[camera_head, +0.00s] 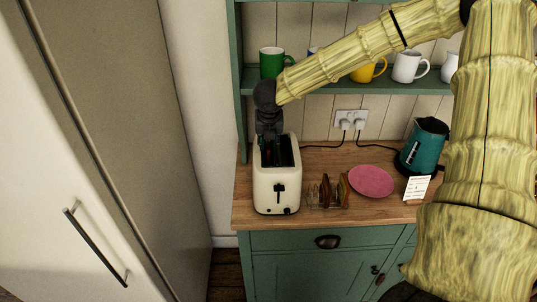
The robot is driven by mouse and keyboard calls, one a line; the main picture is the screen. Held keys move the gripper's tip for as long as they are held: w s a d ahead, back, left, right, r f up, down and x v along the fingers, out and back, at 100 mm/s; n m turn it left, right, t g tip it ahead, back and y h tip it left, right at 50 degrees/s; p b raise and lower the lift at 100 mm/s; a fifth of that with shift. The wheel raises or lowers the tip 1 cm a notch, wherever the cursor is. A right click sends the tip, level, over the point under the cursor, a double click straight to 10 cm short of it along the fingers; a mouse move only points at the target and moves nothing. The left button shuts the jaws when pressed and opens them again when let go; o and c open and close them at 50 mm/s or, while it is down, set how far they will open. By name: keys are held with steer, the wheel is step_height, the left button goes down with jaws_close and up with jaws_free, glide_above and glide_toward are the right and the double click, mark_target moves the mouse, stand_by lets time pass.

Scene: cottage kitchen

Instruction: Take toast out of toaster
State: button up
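A cream toaster (277,194) with two long dark slots in its top stands at the left end of the wooden counter. My gripper (267,155) points down at the toaster's back half, with its fingertips at or in the left slot. The fingers are dark and small against the dark slots, so I cannot tell whether they are open or shut. I cannot make out any toast in the slots. A rack (312,195) stands just right of the toaster, with brown toast slices (343,190) upright in its right part.
A pink plate (371,181), a teal kettle (424,146) and a small white card (416,189) are to the right on the counter (372,211). A green shelf (410,86) with several mugs hangs above. A tall pale cabinet (130,130) stands at left.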

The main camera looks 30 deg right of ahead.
steer(key=c, duration=0.3)
steer(key=shift+r, duration=0.1)
